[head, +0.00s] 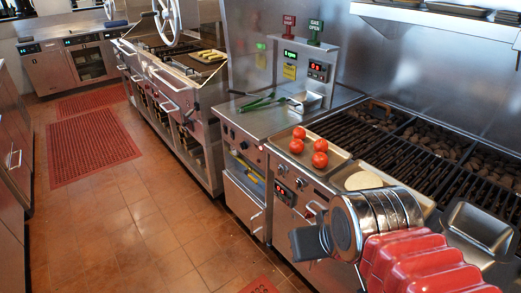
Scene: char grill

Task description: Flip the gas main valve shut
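A red GAS SHUT sign (289,22) and a green GAS OPEN sign (315,27) stand on short posts above the steel control panel behind the counter. No lever of the gas main valve can be made out between them. A pale metal handwheel (167,20) with spokes shows at the top left, cut by the frame edge; I cannot tell if it belongs to the gas line. My gripper (309,243) is at the lower right, a dark end on a chrome wrist with red ribbed cover behind. It is in front of the grill counter, well apart from the signs. Its fingers cannot be made out clearly.
Green-handled tongs (262,101) lie on the counter below the panel. A steel pan (480,226) is at right.

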